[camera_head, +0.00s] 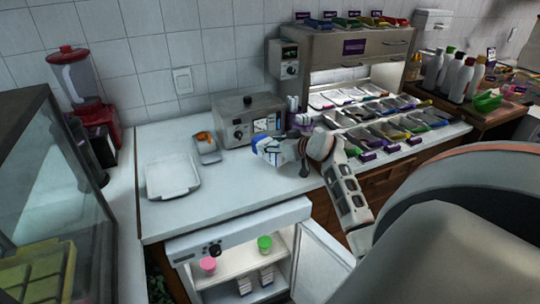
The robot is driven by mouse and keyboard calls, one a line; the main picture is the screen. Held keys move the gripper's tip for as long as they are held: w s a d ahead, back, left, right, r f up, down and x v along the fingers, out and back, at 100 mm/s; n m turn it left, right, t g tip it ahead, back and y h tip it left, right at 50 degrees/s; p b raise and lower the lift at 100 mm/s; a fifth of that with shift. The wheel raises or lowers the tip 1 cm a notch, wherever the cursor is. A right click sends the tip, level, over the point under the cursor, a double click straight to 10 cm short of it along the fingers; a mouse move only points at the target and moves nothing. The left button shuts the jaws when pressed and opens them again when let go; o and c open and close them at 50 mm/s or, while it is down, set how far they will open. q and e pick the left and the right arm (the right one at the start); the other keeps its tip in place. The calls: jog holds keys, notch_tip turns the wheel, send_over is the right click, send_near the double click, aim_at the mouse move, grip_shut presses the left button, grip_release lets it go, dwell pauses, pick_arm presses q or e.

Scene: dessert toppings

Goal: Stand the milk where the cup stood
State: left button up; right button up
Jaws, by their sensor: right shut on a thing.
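A small white and blue milk carton (265,148) is held tilted above the white counter, to the left of my right wrist. My right gripper (285,151) comes in from the right and is shut on the milk; its fingers are partly hidden by the carton and the wrist. In the open fridge (240,234) below the counter, a pink cup (208,265) and a green cup (264,243) stand on the upper shelf. Several more small cartons (245,285) stand on the level below. My left gripper does not show.
A white tray (172,177) and a smaller tray with orange food (206,147) lie on the counter. A metal appliance (248,119) stands at the wall, with topping trays (370,124) to the right. The fridge door (322,262) stands open. The counter's front middle is clear.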

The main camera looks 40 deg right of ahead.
jog(key=shift+f+b, duration=0.35)
jog(key=shift+f, duration=1.65)
jog(key=shift+f, duration=0.1)
jog(key=o, duration=1.6)
jog(key=shift+f, duration=0.1)
jog(key=shift+c, duration=0.2)
jog(key=shift+s, duration=0.1)
jog(key=p+v, duration=0.1)
jog(key=v, duration=1.1)
